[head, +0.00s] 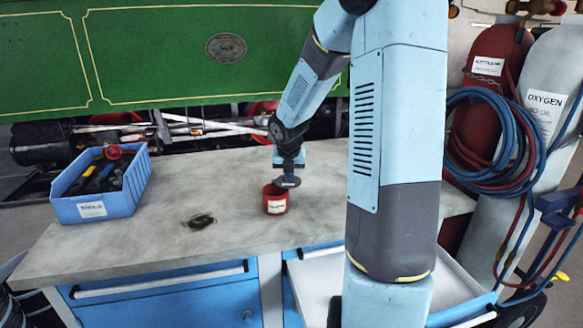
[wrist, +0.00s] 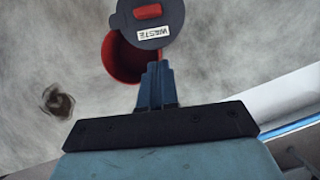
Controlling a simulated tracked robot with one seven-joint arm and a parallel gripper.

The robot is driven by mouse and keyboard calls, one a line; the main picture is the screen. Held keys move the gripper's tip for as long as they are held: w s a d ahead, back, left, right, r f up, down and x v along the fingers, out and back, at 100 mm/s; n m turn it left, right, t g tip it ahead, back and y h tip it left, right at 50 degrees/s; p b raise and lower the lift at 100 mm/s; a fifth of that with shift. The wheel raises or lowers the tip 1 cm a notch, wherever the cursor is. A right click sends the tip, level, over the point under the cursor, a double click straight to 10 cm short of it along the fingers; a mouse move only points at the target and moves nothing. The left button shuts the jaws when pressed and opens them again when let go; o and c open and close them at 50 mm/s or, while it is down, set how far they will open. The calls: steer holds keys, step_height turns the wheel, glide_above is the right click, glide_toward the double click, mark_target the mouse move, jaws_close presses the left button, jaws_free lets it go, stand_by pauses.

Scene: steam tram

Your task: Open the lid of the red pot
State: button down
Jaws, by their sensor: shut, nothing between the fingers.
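The red pot (head: 276,199) stands on the grey worktop, with a white label on its front. Its dark grey lid (head: 287,182) is off the mouth, raised and tilted at the pot's upper right. In the wrist view the lid (wrist: 172,22) shows a red knob and a white label, and the red inside of the pot (wrist: 117,60) is partly uncovered beside it. My gripper (head: 289,164) is low over the pot, right behind the lid. Its blue fingers (wrist: 154,68) are together at the lid's edge with nothing between them; I cannot tell whether they touch it.
A blue bin (head: 96,207) with tools stands at the worktop's left end. Gas cylinders (head: 545,110) and hoses stand at the right. The worktop (head: 160,250) is mostly clear.

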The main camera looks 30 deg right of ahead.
mark_target(290, 185)
steer(key=w, duration=0.1)
steer(key=w+d+f, duration=0.1)
steer(key=w+f, duration=0.1)
steer(key=shift+d+f, duration=0.25)
steer(key=shift+d, duration=0.05)
steer(key=shift+w+d, duration=0.35)
steer(key=shift+w, duration=0.35)
steer(key=shift+w+d, duration=0.75)
steer(key=shift+w, duration=0.05)
steer(key=shift+s, duration=0.1)
